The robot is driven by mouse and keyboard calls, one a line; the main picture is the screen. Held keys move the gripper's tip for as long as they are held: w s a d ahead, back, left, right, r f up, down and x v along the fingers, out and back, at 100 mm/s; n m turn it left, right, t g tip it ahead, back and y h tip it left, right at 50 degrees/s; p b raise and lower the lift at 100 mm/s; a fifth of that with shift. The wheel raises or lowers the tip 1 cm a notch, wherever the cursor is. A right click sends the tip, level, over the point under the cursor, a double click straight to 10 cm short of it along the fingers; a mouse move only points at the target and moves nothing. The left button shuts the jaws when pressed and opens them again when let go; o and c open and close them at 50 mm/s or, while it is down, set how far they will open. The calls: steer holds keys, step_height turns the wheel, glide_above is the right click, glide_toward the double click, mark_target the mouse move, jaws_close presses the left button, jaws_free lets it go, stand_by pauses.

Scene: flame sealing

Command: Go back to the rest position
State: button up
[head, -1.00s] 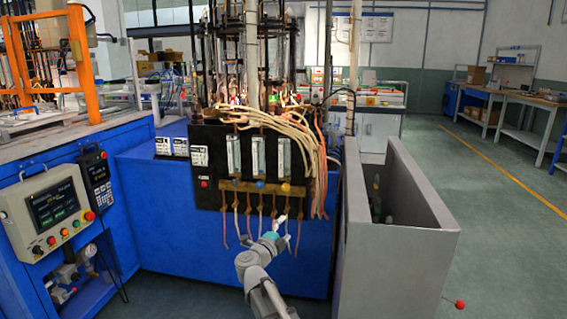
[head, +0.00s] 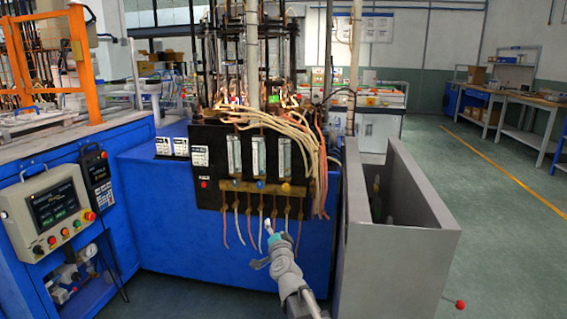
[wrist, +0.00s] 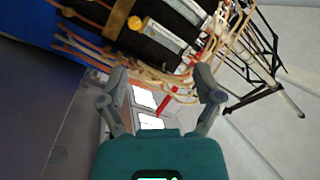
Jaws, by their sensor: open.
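My gripper (head: 268,226) is in front of the blue machine base (head: 160,215), below the black flowmeter panel (head: 209,180). In the wrist view my gripper (wrist: 158,88) shows its two fingers spread wide with nothing between them. The panel (wrist: 135,35) appears tilted beyond the fingers, with tan hoses (wrist: 160,78) near the fingertips in the picture. I cannot tell the exact gap, but no contact shows.
A grey open-topped bin (head: 400,240) stands close to the right of my arm. A control box with a screen (head: 52,207) is at the left. Copper tubes (head: 239,218) hang below the panel.

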steer(key=s+d+f+n+g+y, duration=0.1)
steer(key=s+d+f+n+g, duration=0.3)
steer(key=f, duration=0.3)
steer(key=s+d+f+n+g, duration=0.3)
steer(key=s+f+n+g, duration=0.1)
steer(key=s+f+g, duration=0.3)
steer(key=s+d+f+g+h, duration=0.2)
steer(key=s+d+f+g, duration=0.15)
steer(key=s+d, duration=0.35)
steer(key=s+d+f+g+h, duration=0.2)
steer(key=s+d+g+h, duration=0.15)
steer(key=s+d, duration=0.35)
step_height(320, 180, up, 36)
steer(key=s+a+p, duration=0.1)
steer(key=p, duration=3.5)
steer(key=shift+a+f+y, duration=0.15)
steer(key=shift+f+y, duration=0.05)
steer(key=shift+y, duration=0.25)
steer(key=shift+c, duration=0.2)
